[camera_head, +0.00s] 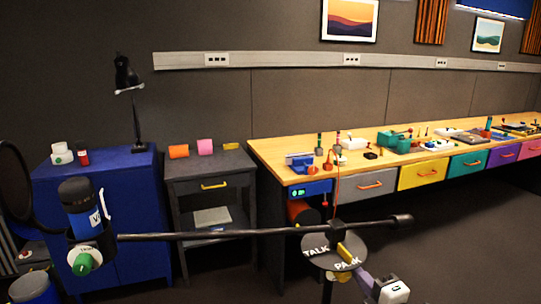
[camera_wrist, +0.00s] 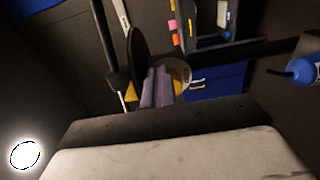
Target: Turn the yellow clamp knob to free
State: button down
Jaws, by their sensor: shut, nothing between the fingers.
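The yellow clamp knob (camera_head: 344,252) sits on a round dark dial plate (camera_head: 322,262) lettered TALK and, at its lower right, a word that looks like PARK. The plate is on a stand at the long dark boom (camera_head: 262,232). My gripper (camera_head: 362,277) is just below and right of the plate, close to the knob; I cannot tell if it touches. In the wrist view its purple fingers (camera_wrist: 157,84) are together, with nothing seen between them. The plate and knob are mostly hidden there behind the fingers.
A blue microphone-like cylinder (camera_head: 82,209) with a green knob (camera_head: 83,262) is at the boom's left end. A blue cabinet (camera_head: 99,187), a grey side table (camera_head: 210,165) and a long wooden workbench (camera_head: 275,149) with small items stand behind. Floor at the right is clear.

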jog(key=shift+f+b, duration=0.7)
jog(key=shift+b, duration=1.95)
jog(key=shift+a+f+b, duration=0.15)
jog(key=shift+f+b, duration=0.1)
jog(key=shift+b, duration=1.05)
jog(key=shift+f+b, duration=0.15)
jog(key=shift+b, duration=0.15)
jog(key=b+v, duration=0.2)
jog(key=v, duration=0.4)
jog(key=shift+d, duration=0.4)
jog(key=shift+w, duration=0.1)
